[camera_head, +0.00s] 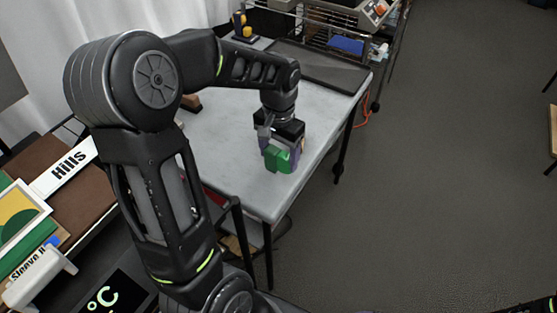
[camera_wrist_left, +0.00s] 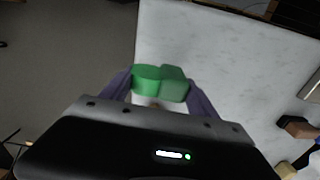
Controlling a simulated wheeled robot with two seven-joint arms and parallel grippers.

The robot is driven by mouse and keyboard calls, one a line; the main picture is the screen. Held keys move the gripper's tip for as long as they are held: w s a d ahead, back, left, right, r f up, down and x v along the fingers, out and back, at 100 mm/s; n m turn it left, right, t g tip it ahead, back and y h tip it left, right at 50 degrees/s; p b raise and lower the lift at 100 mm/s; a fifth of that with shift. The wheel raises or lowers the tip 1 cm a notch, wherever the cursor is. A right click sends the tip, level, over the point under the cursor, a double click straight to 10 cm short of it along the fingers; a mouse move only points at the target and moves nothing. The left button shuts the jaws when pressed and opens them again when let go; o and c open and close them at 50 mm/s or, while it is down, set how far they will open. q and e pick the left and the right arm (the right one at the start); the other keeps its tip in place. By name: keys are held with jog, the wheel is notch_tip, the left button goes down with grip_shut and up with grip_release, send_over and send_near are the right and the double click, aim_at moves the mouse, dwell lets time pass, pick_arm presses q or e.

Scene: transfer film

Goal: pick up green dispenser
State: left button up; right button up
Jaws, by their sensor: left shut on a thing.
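The green dispenser (camera_head: 278,160) is at the front part of the white table, under my left gripper (camera_head: 283,148). In the left wrist view the green dispenser (camera_wrist_left: 160,82) sits between the two purple fingers of my left gripper (camera_wrist_left: 160,92), which are shut on it from both sides. My right gripper is not in view.
The white table (camera_head: 229,125) is mostly clear around the dispenser. A dark mat (camera_head: 320,66) lies at its far end. A metal rack with a blue item (camera_head: 346,45) stands beyond. Boxes and a "Hills" sign (camera_head: 66,168) are at the left. Open floor is at the right.

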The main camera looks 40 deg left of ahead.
pick_arm(q)
notch_tip(320, 180, up, 7)
jog(key=shift+r, duration=0.2)
dwell(0.5)
jog(key=o, duration=0.9)
jog(key=c, duration=0.6)
